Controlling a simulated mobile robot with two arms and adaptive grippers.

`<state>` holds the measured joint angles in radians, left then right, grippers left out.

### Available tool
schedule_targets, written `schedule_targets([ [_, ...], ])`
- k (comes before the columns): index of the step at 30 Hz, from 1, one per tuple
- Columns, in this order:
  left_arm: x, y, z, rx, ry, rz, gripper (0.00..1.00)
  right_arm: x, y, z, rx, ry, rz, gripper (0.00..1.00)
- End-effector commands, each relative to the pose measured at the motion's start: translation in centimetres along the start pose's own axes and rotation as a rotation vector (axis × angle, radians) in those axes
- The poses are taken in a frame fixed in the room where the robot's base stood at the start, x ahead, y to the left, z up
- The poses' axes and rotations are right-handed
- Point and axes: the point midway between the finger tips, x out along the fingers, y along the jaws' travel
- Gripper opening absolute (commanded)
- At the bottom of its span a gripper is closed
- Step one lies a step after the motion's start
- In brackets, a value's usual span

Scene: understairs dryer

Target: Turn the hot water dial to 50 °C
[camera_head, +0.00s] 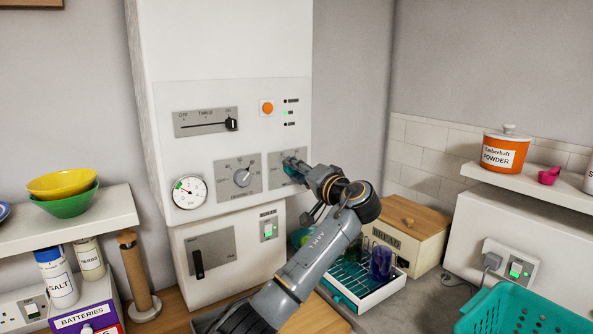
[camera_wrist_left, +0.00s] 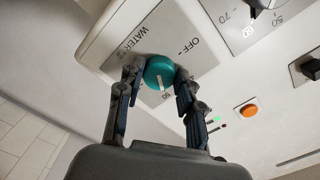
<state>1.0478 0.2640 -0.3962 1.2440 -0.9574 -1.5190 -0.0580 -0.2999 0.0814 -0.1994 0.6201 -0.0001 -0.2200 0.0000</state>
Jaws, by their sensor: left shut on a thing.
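The hot water dial (camera_wrist_left: 158,68) is a round teal knob with a white pointer line. It sits on a grey plate (camera_head: 281,158) on the white boiler, and my gripper partly hides it in the head view. In the left wrist view the plate reads "WATER" and "OFF", and a number shows just below the knob, too small to read surely. The pointer line points roughly down toward that number. My left gripper (camera_head: 292,168) is shut on the dial, with one finger on each side of it. My right gripper is not in view.
Above are a slider (camera_head: 231,124) and an orange button (camera_head: 267,108). A bread box (camera_head: 411,228) and a dish rack (camera_head: 366,292) stand below right.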

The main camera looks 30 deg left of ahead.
Motion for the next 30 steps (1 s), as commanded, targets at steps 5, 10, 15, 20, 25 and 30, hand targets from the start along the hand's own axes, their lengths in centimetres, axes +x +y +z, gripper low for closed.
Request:
schedule_targets([
  [5,0.0,-0.1,-0.1,0.007,0.004,-0.001,0.05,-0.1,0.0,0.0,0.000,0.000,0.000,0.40],
  [10,0.0,-0.1,-0.1,0.007,0.004,-0.001,0.05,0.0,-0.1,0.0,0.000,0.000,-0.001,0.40],
  [15,0.0,-0.1,-0.1,0.006,0.004,-0.002,0.50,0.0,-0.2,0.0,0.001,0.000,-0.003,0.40],
  [20,0.0,-0.1,-0.1,0.007,0.003,-0.001,0.59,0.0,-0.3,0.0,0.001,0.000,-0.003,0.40],
  [25,-0.1,0.0,-0.1,0.007,0.002,-0.001,0.59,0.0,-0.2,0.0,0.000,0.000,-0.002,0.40],
  [30,-1.4,0.1,-0.1,0.007,0.003,0.000,0.59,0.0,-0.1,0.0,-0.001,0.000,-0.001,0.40],
])
